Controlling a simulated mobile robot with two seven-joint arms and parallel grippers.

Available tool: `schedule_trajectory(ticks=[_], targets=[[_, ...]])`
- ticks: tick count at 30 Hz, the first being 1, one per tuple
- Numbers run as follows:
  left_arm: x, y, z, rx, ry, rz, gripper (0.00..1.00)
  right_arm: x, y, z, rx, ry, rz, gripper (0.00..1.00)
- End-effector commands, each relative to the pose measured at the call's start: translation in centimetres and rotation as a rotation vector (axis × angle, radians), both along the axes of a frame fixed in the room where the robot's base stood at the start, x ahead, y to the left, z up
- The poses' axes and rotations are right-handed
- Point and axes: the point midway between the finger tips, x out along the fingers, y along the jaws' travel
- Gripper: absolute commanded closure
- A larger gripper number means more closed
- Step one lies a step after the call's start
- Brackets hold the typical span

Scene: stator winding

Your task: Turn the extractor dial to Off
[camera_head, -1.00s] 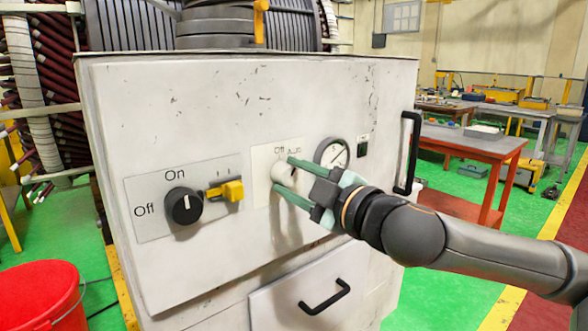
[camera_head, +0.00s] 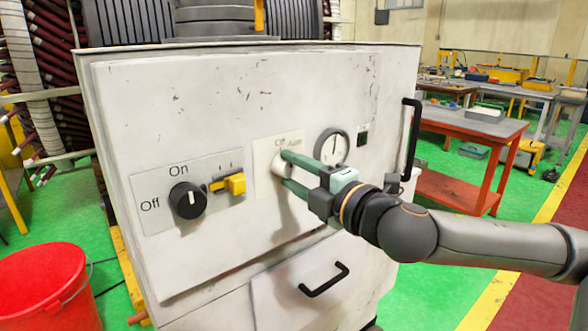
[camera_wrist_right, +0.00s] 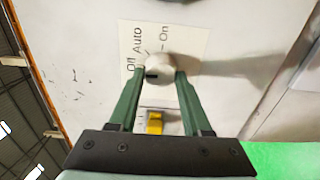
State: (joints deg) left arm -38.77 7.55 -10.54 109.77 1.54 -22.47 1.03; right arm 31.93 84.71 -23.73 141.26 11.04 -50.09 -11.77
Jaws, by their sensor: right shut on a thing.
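A pale round dial (camera_head: 276,165) sits on a cream plate with lettering on the white cabinet front. In the right wrist view the dial (camera_wrist_right: 160,66) has the words Off, Auto and On around it, and a dark mark on its lower left face. My right gripper (camera_head: 285,169) comes in from the right, its two green fingers on either side of the dial. In the wrist view the fingers (camera_wrist_right: 157,75) are shut on the dial. I cannot tell for sure which word the mark points to. No extractor label is readable. My left gripper is not in view.
A black knob (camera_head: 187,200) marked On and Off and a yellow switch (camera_head: 232,184) are left of the dial. A round gauge (camera_head: 331,146) is just right of it. A black door handle (camera_head: 411,140), a drawer handle (camera_head: 324,280) and a red bucket (camera_head: 45,285) stand out around.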

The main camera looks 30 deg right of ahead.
Motion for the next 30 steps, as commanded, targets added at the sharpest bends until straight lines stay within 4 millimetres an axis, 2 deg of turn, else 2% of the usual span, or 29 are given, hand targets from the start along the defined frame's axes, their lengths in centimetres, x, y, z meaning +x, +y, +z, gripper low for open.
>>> schedule_trajectory(ticks=[13,14,21,30], targets=[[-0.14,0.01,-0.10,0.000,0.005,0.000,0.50,-0.01,0.01,0.00,-0.012,-0.002,0.000,1.00],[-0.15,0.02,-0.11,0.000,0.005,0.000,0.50,-0.01,0.01,0.00,-0.012,-0.002,0.000,0.48],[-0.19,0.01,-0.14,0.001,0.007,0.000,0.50,-0.01,0.00,0.00,-0.010,-0.001,0.000,0.21],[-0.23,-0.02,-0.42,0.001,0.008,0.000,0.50,-0.03,-0.02,-0.08,-0.008,-0.002,-0.001,0.21]])
